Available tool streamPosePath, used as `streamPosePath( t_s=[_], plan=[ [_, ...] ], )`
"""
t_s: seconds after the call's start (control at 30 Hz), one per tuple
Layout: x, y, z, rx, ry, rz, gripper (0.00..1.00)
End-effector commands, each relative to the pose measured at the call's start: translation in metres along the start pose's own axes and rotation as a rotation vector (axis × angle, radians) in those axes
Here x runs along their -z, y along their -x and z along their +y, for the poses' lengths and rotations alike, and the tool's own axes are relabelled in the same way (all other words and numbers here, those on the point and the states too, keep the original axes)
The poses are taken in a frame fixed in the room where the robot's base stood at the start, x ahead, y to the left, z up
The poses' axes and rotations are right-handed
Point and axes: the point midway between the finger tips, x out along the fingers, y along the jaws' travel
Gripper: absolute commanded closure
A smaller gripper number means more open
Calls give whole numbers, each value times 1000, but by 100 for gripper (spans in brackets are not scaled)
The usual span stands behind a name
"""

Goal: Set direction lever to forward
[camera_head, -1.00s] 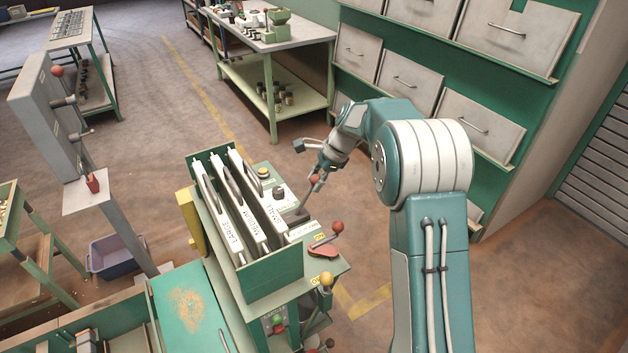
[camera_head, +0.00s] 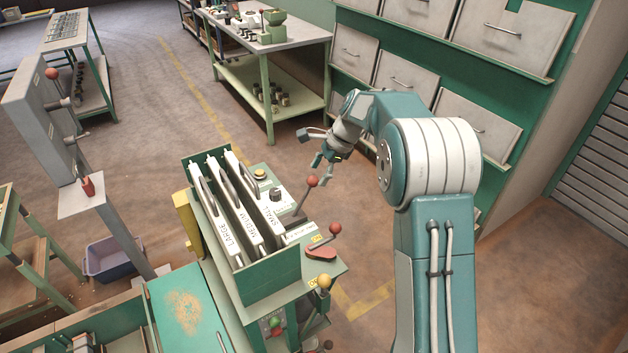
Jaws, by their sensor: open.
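The green machine (camera_head: 268,281) holds screens labelled LARGE, MEDIUM and SMALL. On its right side a lever with a red knob (camera_head: 312,181) stands up, leaning slightly right. A second red-knobbed lever (camera_head: 335,229) lies lower over a red plate, and a yellow-knobbed lever (camera_head: 324,281) is at the front corner. The small labels are unreadable, so I cannot tell which is the direction lever. My gripper (camera_head: 322,173) is open and empty, just above and beyond the upright lever's red knob, seemingly apart from it.
A yellow button (camera_head: 260,174) and a black knob (camera_head: 276,194) sit on the panel beside the screens. A grey post with levers (camera_head: 50,125) stands at left. A workbench (camera_head: 270,40) and drawer cabinet (camera_head: 405,75) are behind. Floor right of the machine is clear.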

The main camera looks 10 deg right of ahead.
Motion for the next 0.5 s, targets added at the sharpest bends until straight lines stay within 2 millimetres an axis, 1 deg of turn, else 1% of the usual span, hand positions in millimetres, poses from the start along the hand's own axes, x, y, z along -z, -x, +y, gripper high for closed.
streamPosePath(
  t_s=[0.03,0.1,0.3,0.4,0.5],
  plan=[
    [0,13,-1,5,0,1,22],
    [1,28,-1,5,-1,1,22],
    [2,65,-2,3,0,1,22],
    [2,77,-2,2,-1,1,22],
    [2,83,-2,1,-1,1,22]
  ],
)
